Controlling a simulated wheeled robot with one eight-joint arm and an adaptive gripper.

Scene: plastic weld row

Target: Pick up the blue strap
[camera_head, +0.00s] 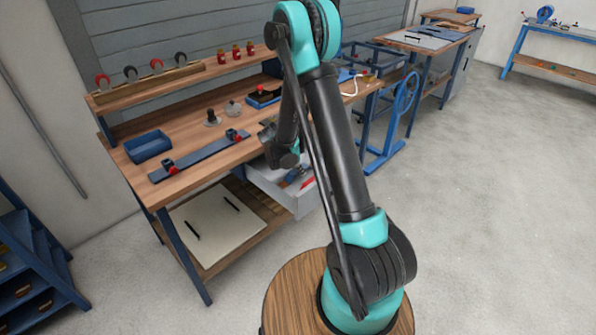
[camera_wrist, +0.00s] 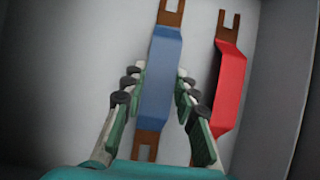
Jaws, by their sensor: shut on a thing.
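The blue strap (camera_wrist: 161,80) has brown notched ends and runs lengthwise between my fingers in the wrist view. My gripper (camera_wrist: 160,73) is shut on its blue middle, one finger on each long side. The brown ends stick out beyond and below the fingers. The strap is inside a light grey open drawer (camera_head: 265,181) under the workbench. I cannot tell whether it touches the drawer floor. In the head view my arm hides most of the grip.
A red strap (camera_wrist: 231,85) with brown ends lies just right of the blue one, near the drawer wall (camera_wrist: 285,80). The drawer floor on the left is bare. The workbench top (camera_head: 190,135) overhangs behind, with a blue bin (camera_head: 148,146) on it.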

